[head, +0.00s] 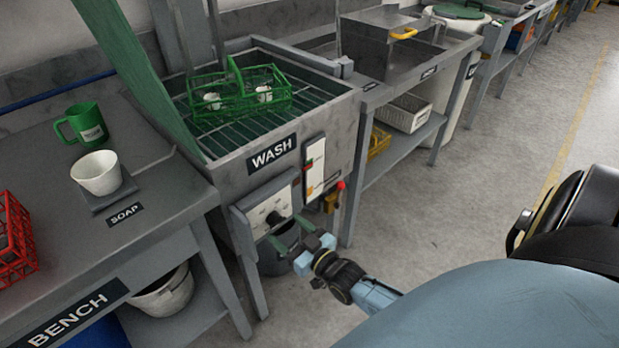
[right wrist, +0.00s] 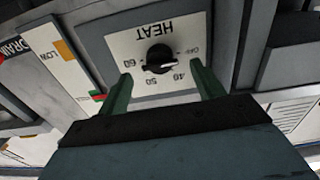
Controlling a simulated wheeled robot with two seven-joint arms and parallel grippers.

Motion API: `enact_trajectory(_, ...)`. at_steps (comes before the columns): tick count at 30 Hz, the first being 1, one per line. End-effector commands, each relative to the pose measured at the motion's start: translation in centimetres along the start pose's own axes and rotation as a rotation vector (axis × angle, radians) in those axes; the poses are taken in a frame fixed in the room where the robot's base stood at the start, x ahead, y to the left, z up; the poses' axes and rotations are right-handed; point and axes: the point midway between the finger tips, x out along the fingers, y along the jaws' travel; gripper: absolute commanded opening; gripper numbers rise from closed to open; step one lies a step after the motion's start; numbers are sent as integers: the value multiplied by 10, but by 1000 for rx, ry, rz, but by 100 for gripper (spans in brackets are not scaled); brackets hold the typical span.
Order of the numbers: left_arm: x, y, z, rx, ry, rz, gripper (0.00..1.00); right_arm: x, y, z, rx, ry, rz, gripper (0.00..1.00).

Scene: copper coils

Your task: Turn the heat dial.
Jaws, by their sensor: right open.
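The heat dial (right wrist: 159,56) is a round black knob on a pale panel (right wrist: 125,43) marked HEAT, with OFF, 40, 50 and 60 around it. A white mark shows at the dial's lower right in the right wrist view, on the side of 40 and OFF. The panel is on the front of the WASH unit in the head view (head: 258,207). My right gripper (head: 291,234) is open in front of the panel. In the right wrist view its green fingers (right wrist: 161,76) stand apart on either side, below the dial, without visible contact. My left gripper is out of view.
A tall panel (head: 316,165) with a red-tipped lever (head: 341,185) is right of the heat panel. A green crate (head: 238,95) with white cups stands on the WASH rack. The bench (head: 160,215) is at left; open floor (head: 440,215) lies at right.

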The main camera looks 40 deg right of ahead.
Motion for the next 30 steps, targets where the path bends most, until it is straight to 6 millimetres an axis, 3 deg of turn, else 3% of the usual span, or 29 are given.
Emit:
enact_trajectory(9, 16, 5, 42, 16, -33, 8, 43, -72, 0, -1, -1, -5, 0, 67)
enact_trajectory(15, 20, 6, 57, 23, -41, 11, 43, -105, 0, 0, -1, -3, 0, 67)
enact_trajectory(21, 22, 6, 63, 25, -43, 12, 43, -118, 0, -1, -2, -1, 0, 67)
enact_trajectory(30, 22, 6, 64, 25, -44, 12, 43, -118, 0, 0, -1, 0, 0, 67)
